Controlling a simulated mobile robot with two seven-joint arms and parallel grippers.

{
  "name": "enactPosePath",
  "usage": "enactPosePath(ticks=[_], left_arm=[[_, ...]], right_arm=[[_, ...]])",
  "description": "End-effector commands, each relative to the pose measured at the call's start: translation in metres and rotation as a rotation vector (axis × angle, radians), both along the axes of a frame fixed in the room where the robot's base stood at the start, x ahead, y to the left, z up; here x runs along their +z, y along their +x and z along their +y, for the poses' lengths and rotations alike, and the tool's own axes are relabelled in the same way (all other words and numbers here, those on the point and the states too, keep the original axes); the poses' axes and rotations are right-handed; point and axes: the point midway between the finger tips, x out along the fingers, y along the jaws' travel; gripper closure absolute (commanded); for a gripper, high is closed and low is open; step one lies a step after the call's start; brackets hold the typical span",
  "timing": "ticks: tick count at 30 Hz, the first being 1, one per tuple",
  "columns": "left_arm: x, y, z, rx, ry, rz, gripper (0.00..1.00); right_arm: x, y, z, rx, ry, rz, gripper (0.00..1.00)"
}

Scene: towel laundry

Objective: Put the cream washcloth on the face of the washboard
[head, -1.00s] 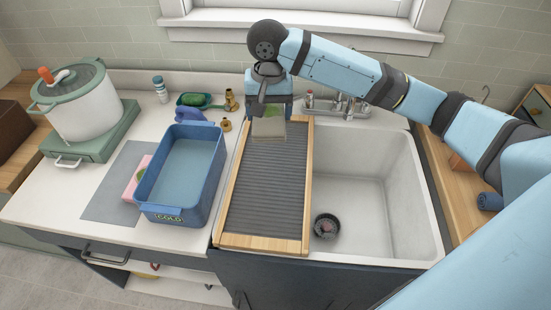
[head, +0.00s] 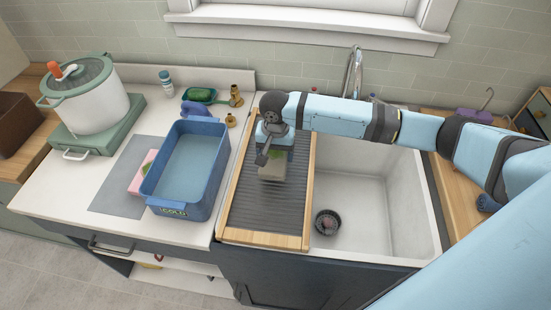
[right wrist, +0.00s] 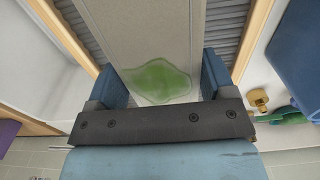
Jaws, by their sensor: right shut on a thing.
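The cream washcloth (head: 272,169) looks folded and greyish cream, with a green stain. My right gripper (head: 273,153) is shut on it and holds it over the upper part of the washboard (head: 268,207). I cannot tell whether the cloth touches the ribs. In the right wrist view the washcloth (right wrist: 152,28) lies between the two blue fingers of the gripper (right wrist: 160,84), its green stain near them. The washboard's dark ribbed face (right wrist: 233,30) shows on both sides of it. My left gripper is not in view.
A blue tub (head: 187,203) of water marked COLD stands left of the washboard. A pink block (head: 143,174), a white pot (head: 87,105) and a green dish (head: 199,95) sit on the counter. The open sink basin (head: 368,205), with a drain, lies to the right.

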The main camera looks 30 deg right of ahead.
Motion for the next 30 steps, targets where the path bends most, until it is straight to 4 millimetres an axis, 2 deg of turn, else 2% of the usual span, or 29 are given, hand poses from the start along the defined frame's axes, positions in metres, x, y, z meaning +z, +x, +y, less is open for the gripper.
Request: enactPosePath(ticks=[6,17,18,21,30], left_arm=[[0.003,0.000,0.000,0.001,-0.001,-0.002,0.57],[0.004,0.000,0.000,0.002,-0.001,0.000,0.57],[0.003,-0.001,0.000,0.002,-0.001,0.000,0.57],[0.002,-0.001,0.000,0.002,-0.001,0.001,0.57],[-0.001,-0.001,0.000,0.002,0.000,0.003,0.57]], right_arm=[[-0.031,0.000,0.000,0.000,-0.001,0.001,0.54],[-0.035,0.000,0.000,0.000,0.001,0.001,0.54],[-0.036,0.000,0.000,0.000,0.000,0.000,0.19],[-0.036,0.000,0.000,0.001,0.000,0.000,0.00],[-0.031,0.000,0.000,0.001,-0.001,-0.001,0.00]])
